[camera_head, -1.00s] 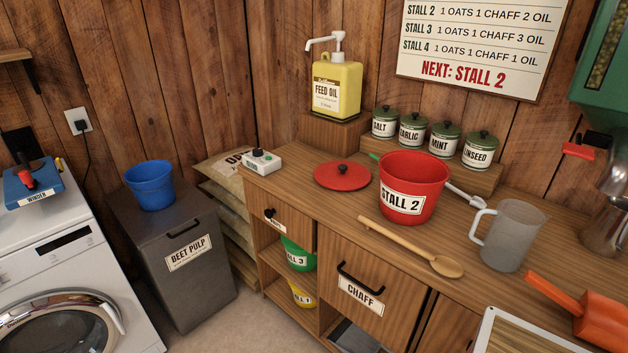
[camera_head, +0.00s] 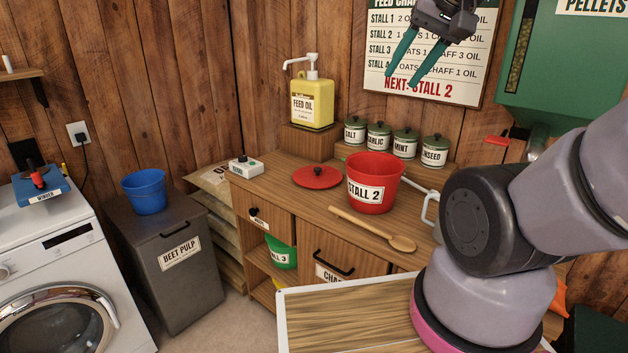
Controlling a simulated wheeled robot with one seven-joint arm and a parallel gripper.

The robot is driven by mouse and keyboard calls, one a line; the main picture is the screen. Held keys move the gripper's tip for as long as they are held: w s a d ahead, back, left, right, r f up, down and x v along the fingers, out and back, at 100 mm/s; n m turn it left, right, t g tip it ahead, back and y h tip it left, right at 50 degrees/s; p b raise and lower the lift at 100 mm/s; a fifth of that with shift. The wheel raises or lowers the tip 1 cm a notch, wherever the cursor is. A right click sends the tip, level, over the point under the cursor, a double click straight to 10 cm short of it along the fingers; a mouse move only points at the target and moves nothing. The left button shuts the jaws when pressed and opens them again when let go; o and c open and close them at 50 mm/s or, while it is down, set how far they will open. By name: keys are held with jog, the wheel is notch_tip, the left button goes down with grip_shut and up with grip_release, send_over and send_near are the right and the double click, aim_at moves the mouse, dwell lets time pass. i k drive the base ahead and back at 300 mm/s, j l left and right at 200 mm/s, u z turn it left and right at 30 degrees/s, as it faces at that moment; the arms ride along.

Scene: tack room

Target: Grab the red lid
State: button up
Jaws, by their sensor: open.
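The red lid (camera_head: 317,177) lies flat on the wooden counter, with a small black knob on its top. It is left of the red bucket (camera_head: 373,184) labelled STALL 2 and looks just apart from it. My gripper (camera_head: 402,77) is at the top of the view, high above the counter and up to the right of the lid. Its two green fingers are apart and nothing is between them. The lid is in full view.
A wooden spoon (camera_head: 372,228) lies in front of the bucket. The feed oil bottle (camera_head: 312,103) stands on a wooden block behind the lid. A small control box (camera_head: 245,167) is left of the lid. Several jars (camera_head: 405,144) line the back. My arm hides the counter's right part.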

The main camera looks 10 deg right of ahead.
aim_at(311, 177)
jog(key=j, duration=0.45)
jog(key=k+j+z, duration=0.1)
jog(key=j, duration=0.35)
jog(key=i+j+z, duration=0.1)
jog(key=j, duration=0.25)
jog(key=i+j+z, duration=0.1)
jog(key=j, duration=0.25)
jog(key=i+j+z, duration=0.1)
jog(key=j, duration=0.3)
jog(key=i+j+z, duration=0.15)
jog(key=j, duration=0.25)
jog(key=i+j+z, duration=0.15)
jog(key=i, duration=0.25)
jog(key=i+j+z, duration=0.1)
jog(key=i+j, duration=0.2)
jog(key=i, duration=0.3)
jog(key=l+z, duration=0.05)
